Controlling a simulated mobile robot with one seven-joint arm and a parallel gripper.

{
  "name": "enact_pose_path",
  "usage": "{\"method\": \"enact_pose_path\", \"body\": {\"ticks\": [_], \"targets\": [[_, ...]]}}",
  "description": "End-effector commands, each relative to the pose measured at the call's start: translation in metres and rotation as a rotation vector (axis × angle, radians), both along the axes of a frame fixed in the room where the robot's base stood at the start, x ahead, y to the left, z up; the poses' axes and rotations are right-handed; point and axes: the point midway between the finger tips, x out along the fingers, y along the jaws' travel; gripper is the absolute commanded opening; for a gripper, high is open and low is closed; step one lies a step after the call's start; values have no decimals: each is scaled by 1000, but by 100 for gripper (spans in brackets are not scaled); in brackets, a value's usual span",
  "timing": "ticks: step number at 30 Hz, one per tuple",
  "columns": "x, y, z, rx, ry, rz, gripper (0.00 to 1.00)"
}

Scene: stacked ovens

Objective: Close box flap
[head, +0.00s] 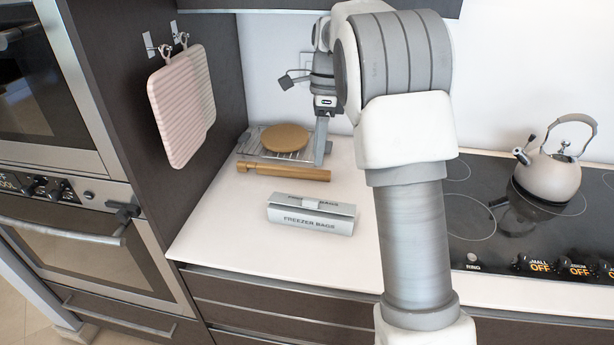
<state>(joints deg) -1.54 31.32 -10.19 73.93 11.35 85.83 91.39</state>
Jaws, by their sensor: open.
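The freezer bags box (311,214) is a long grey-white carton lying on the white counter, left of my arm. Its lettered top flap (313,202) looks slightly raised, but I cannot tell how far it stands open. My gripper (321,150) points down behind the box, near the back of the counter, and is apart from it. Its fingers are seen edge-on, open, with nothing visible between them.
A rolling pin (283,172) lies behind the box. Behind it a wooden disc (285,138) rests on a wire rack (262,152). A kettle (549,172) stands on the black cooktop (472,215) at right. Pink mitts or pads (183,105) hang at left. The counter's front left is clear.

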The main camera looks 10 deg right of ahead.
Motion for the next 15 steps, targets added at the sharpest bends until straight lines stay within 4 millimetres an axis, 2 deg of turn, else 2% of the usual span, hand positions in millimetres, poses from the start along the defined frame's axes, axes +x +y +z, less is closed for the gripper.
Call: {"method": "enact_pose_path", "body": {"ticks": [1, 6, 15], "targets": [[8, 0, 2, -9, 29, -45, 50], [25, 0, -9, -38, 102, -177, 50], [29, 2, -24, -55, 139, -245, 50]]}}
